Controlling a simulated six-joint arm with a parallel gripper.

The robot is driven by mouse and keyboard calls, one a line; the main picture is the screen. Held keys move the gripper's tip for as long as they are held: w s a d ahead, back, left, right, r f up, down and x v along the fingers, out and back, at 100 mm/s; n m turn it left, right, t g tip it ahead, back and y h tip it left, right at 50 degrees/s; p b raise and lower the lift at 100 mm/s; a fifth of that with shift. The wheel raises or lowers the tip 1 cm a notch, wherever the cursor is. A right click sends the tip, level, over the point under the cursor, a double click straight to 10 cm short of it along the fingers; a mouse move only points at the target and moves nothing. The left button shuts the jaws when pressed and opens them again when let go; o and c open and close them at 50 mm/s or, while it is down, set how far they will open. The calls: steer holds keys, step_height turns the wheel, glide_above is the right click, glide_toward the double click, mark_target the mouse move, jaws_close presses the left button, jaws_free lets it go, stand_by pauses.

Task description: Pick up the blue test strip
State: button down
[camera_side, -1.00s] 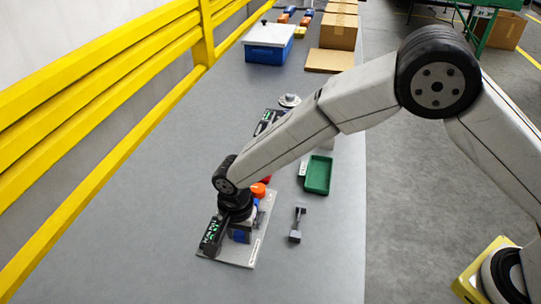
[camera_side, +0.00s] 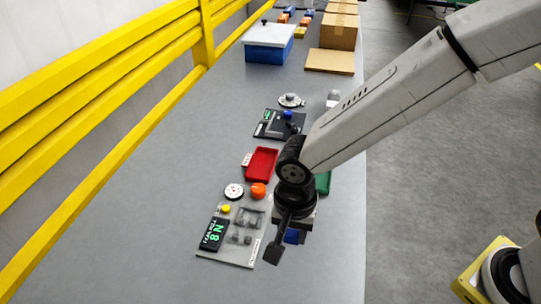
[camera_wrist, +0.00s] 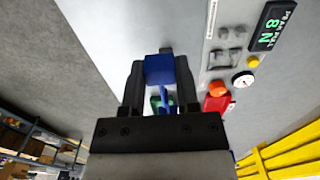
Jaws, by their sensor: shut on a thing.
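My gripper (camera_side: 291,236) hangs over the right side of the grey bench, to the right of the test plate. It is shut on the blue test strip (camera_wrist: 160,70), which sits between the two dark fingers in the wrist view. In the side view a small blue part of the strip (camera_side: 292,236) shows below the gripper; the rest is hidden. The strip appears clear of the plate (camera_side: 240,254). The plate carries grey fixture blocks, and a black display (camera_side: 213,234) beside them reads 8 N.
An orange knob (camera_side: 258,190), a white dial (camera_side: 234,191) and a yellow button (camera_side: 226,209) are by the plate. A red tray (camera_side: 262,163) lies behind; a green tray (camera_side: 323,183) is partly hidden by my arm. The bench's left front is clear.

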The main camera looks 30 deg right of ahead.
steer(key=shift+s+d+r, duration=0.3)
steer(key=shift+s+d, duration=0.1)
steer(key=shift+s, duration=0.25)
steer(key=shift+w, duration=0.15)
steer(key=w+d+f+n, duration=0.2)
steer(key=w+d+n, duration=0.3)
steer(key=w+n, duration=0.4)
steer(key=w+d+f+n, duration=0.1)
steer(key=w+d+n, duration=0.55)
steer(key=n, duration=0.35)
steer(key=w+d+f+n, duration=0.1)
steer(key=w+d+n, duration=0.1)
steer(key=d+n, duration=0.2)
steer(key=w+d+f+n, duration=0.1)
steer(key=w+d+n, duration=0.2)
steer(key=n, duration=0.3)
steer(key=w+d+f+n, duration=0.1)
steer(key=w+d+n, duration=0.2)
steer(key=d, duration=0.3)
steer(key=shift+w+f+n, duration=0.15)
steer(key=shift+f+n, duration=0.1)
steer(key=shift+n, duration=0.65)
steer(key=shift+w+d+f+n, duration=0.15)
steer(key=shift+d+n, duration=0.4)
steer(key=shift+w+d+f+n, duration=0.1)
steer(key=shift+w+d+n, duration=0.05)
steer(key=shift+d+n, duration=0.4)
steer(key=shift+f, duration=0.2)
steer(key=shift+f, duration=2.8)
